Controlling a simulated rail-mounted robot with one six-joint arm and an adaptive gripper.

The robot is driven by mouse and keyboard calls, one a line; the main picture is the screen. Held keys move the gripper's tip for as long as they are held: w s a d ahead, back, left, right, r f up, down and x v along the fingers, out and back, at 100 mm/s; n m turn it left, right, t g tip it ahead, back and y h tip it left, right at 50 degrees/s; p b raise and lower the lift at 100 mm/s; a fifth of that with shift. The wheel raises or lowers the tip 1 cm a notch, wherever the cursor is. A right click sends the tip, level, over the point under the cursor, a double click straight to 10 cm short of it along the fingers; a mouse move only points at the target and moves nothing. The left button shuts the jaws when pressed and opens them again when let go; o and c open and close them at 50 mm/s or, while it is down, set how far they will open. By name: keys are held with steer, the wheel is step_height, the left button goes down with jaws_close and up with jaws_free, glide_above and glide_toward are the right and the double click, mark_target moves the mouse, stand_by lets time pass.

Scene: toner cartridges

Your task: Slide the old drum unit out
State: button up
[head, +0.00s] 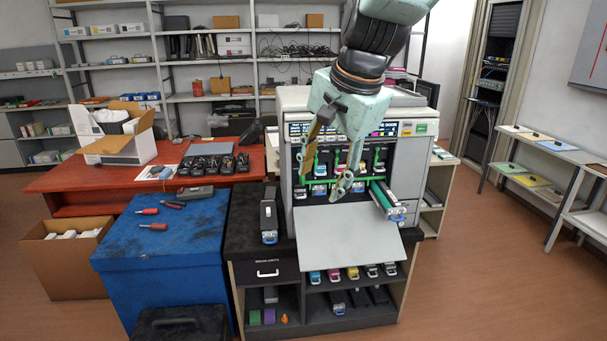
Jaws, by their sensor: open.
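The printer (412,165) stands on a dark cabinet with its front open and its grey front door (350,250) folded down. A row of slots with coloured handles shows inside. At the right end of the row a long unit with a green top (382,195) and a blue-and-white front end sticks out of the printer, partly drawn out. I cannot tell for sure that it is the old drum unit. My gripper (323,180) is open and empty in front of the slots, left of that unit and apart from it. My gripper hides part of the row.
A dark unit with a blue front end (268,220) lies on the cabinet top left of the printer. A blue chest (165,245) with screwdrivers stands further left. Several coloured cartridges (333,274) sit on the shelf below the door. The floor to the right is clear.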

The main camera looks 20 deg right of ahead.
steer(key=w+d+m+p, duration=0.5)
steer(key=w+d+m, duration=0.3)
steer(key=w, duration=0.6)
steer(key=m+h+p, duration=0.2)
steer(key=m+p, duration=1.1)
steer(key=m, duration=0.5)
glide_above(385, 194)
steer(key=s+a, duration=0.1)
steer(key=s, duration=0.4)
step_height(385, 194, down, 24)
steer(key=shift+s+a+r+t, duration=0.15)
steer(key=shift+a+t, duration=0.05)
steer(key=shift+t, duration=0.1)
steer(key=shift+b+x, duration=1.8)
steer(key=shift+x, duration=1.55)
steer(key=shift+p+x, duration=0.55)
steer(key=shift+x, duration=1.25)
